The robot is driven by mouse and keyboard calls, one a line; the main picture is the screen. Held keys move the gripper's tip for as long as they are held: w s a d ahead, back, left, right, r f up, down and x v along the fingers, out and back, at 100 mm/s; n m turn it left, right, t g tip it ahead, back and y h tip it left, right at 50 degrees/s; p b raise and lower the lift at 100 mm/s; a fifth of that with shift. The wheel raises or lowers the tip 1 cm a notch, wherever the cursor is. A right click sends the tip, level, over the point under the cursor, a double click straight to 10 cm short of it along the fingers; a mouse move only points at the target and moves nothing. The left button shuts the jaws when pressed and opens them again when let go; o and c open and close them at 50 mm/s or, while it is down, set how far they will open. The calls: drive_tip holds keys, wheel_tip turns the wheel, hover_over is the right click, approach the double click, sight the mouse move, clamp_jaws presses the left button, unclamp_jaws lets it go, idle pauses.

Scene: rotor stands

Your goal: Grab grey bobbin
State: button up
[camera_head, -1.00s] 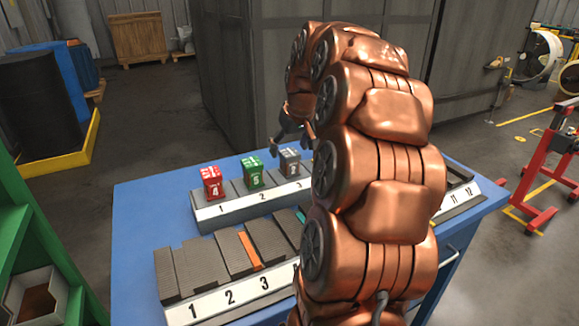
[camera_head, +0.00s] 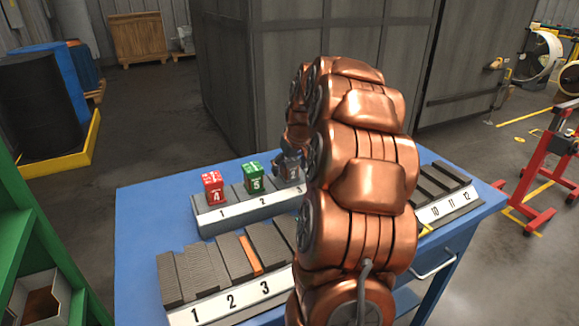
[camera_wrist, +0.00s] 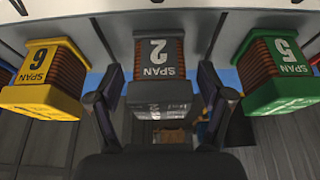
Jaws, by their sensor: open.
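My gripper (camera_wrist: 160,82) is open, with one finger on each side of the grey bobbin. Gaps seem to remain between the fingers and its sides, though contact is hard to judge. In the head view my gripper (camera_head: 289,160) is down at the grey bobbin's place near label 3 of the back rack, and my arm hides much of it.
In the wrist view a yellow bobbin (camera_wrist: 45,75) and a green bobbin (camera_wrist: 277,72) flank the grey one. In the head view a red bobbin (camera_head: 213,187) and the green bobbin (camera_head: 253,175) stand on the back rack (camera_head: 240,216). A slotted front rack (camera_head: 205,308) is on the blue table (camera_head: 140,225).

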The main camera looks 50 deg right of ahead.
drive_tip(key=c, duration=1.5)
drive_tip(key=shift+r, duration=0.2)
